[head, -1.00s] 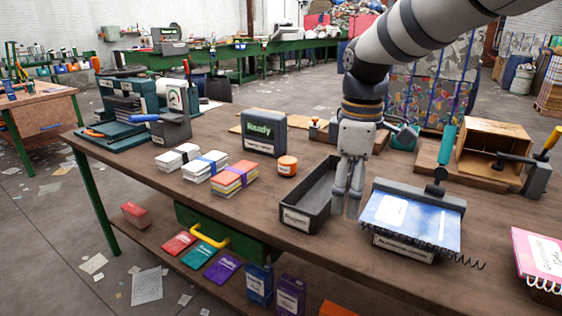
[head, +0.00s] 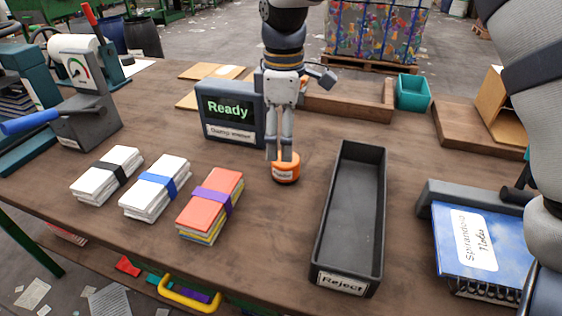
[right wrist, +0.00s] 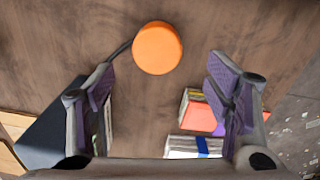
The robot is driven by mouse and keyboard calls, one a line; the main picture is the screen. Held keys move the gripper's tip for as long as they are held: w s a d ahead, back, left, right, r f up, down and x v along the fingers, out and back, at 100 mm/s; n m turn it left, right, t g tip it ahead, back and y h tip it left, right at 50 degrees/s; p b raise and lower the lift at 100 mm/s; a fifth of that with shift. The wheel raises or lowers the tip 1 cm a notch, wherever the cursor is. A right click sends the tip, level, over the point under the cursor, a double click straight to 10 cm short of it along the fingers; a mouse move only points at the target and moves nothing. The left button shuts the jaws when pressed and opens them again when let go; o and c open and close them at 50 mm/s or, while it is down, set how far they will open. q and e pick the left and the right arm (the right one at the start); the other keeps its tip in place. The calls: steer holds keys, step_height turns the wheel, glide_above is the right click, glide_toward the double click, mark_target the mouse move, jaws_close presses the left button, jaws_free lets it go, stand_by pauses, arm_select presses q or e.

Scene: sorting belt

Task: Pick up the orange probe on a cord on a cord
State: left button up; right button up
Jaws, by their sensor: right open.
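The orange probe (head: 287,173) is a short round puck with a white label, standing on the wooden table beside the dark "Ready" meter. In the right wrist view the probe (right wrist: 158,48) shows its plain orange top, with a dark cord (right wrist: 121,49) running from its left side. My right gripper (head: 281,152) points down above and just behind the probe, its fingertips partly overlapping it in the head view. In the right wrist view my right gripper's fingers (right wrist: 161,70) are spread wide, with the probe beyond the tips and nothing held. My left gripper is not in view.
The "Ready" meter (head: 231,109) stands left of the gripper. Banded stacks of paper (head: 157,187) lie at left. A dark "Reject" tray (head: 348,210) lies right of the probe, then a blue notebook (head: 476,243). A teal bin (head: 412,92) stands behind. Bare tabletop surrounds the probe.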

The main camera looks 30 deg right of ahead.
mark_target(286, 168)
steer(key=f, duration=0.7)
steer(key=shift+d, duration=0.2)
steer(key=shift+w, duration=0.1)
steer(key=c, duration=1.4)
